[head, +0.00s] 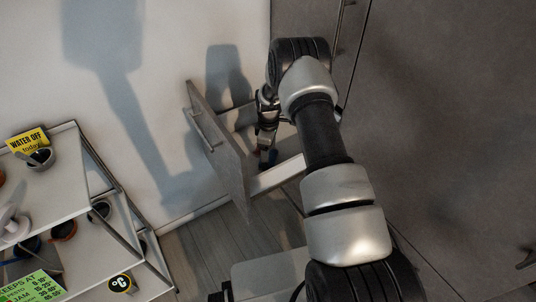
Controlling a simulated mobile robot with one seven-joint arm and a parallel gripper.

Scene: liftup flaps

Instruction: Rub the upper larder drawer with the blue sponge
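A larder drawer stands pulled out from the grey cabinet, with its grey front panel (219,148) to the left and its pale side wall (277,176) facing me. A bar handle (201,130) is on the front. My gripper (267,154) points down into the drawer opening, behind the near side wall. A small dark blue patch, likely the blue sponge (272,157), shows at the fingertips. My arm and the shadow hide most of it. I cannot tell whether the fingers are closed on it or whether it touches the drawer floor.
A white shelf unit (75,215) with bowls, a yellow sign (28,141) and a green sign (33,288) stands at the left. Tall grey cabinet doors (440,130) fill the right. Bare wooden floor (215,245) lies between the shelf and the drawer.

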